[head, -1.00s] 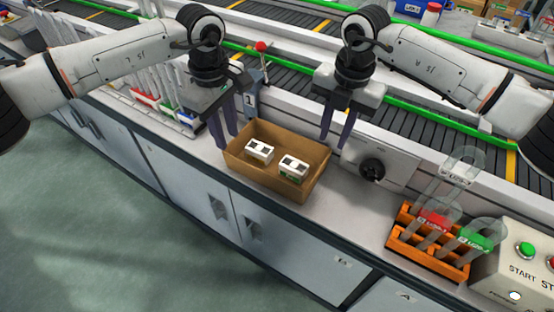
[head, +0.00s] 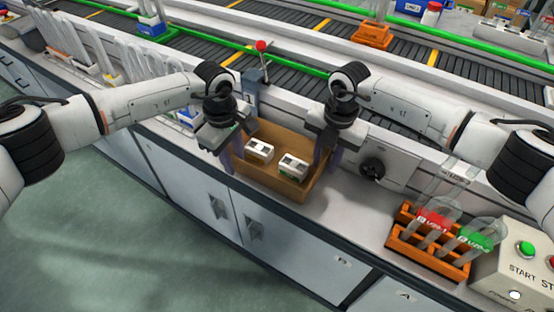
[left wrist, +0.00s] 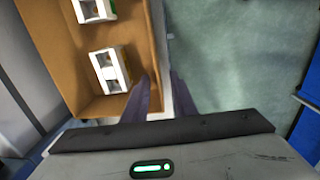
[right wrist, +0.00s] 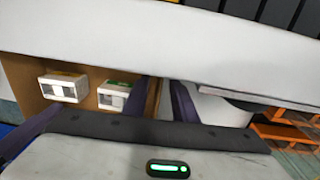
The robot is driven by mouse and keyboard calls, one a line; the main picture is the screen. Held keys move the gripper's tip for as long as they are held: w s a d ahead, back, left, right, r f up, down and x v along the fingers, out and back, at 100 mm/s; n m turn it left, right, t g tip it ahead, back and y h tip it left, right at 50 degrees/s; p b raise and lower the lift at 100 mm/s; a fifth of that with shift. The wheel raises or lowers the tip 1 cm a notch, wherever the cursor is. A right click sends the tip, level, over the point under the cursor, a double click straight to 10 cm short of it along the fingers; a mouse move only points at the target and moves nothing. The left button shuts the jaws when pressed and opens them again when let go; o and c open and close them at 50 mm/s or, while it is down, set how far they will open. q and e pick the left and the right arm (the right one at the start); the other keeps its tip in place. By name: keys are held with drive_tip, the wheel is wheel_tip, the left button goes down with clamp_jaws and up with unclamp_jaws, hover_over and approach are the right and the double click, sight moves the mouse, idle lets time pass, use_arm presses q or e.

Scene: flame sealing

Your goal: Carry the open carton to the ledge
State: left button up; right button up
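The open brown carton (head: 285,184) stands on the grey bench top, with two white blocks (head: 259,151) (head: 293,167) inside. My left gripper (head: 233,158) is at its left wall and my right gripper (head: 327,160) at its right wall. In the left wrist view, the left fingers (left wrist: 162,95) are apart, one inside the carton and one outside. In the right wrist view, the right fingers (right wrist: 160,98) likewise straddle the wall with a gap between them. The hands hide parts of both walls in the head view. I cannot tell which surface is the ledge.
A black knob (head: 372,168) on the panel is close to the right of the carton. Farther right are an orange rack (head: 428,250) with pouches and a START box (head: 517,262). A red-topped lever (head: 261,62) stands behind the carton. Conveyors run along the back.

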use_arm(q)
drive_tip(key=shift+c, duration=0.4)
use_arm(e)
drive_tip(key=shift+c, duration=0.4)
use_arm(q)
clamp_jaws()
use_arm(e)
clamp_jaws()
use_arm(q)
drive_tip(key=shift+r, duration=0.1)
